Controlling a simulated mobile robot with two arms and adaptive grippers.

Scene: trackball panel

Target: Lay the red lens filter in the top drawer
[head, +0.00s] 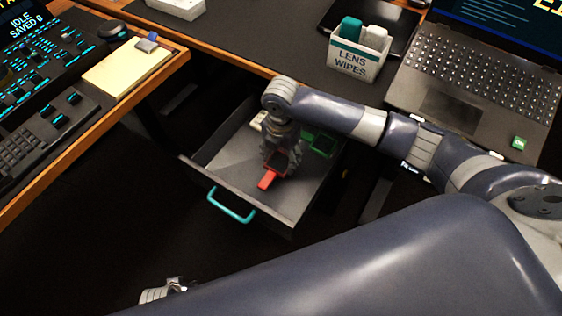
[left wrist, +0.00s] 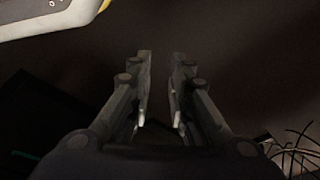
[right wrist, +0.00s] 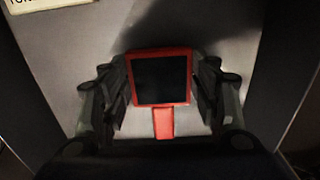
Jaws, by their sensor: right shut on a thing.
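The top drawer (head: 232,160) is pulled out below the desk, its teal handle (head: 231,206) at the front. My right gripper (head: 280,162) points down into it and is shut on the red lens filter (head: 267,180). The right wrist view shows the filter's red square frame (right wrist: 160,53) with dark glass between the fingers, and its red tab towards me. A shadow lies beside it on the grey drawer floor; I cannot tell whether the filter touches the floor. My left gripper (left wrist: 161,65) is partly open and empty, away from the drawer.
A green-framed item (head: 321,143) and a pale labelled item (head: 258,121) lie towards the back of the drawer. A lens wipes box (head: 355,65) and a laptop (head: 450,105) stand on the desk above. The drawer's front left floor is clear.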

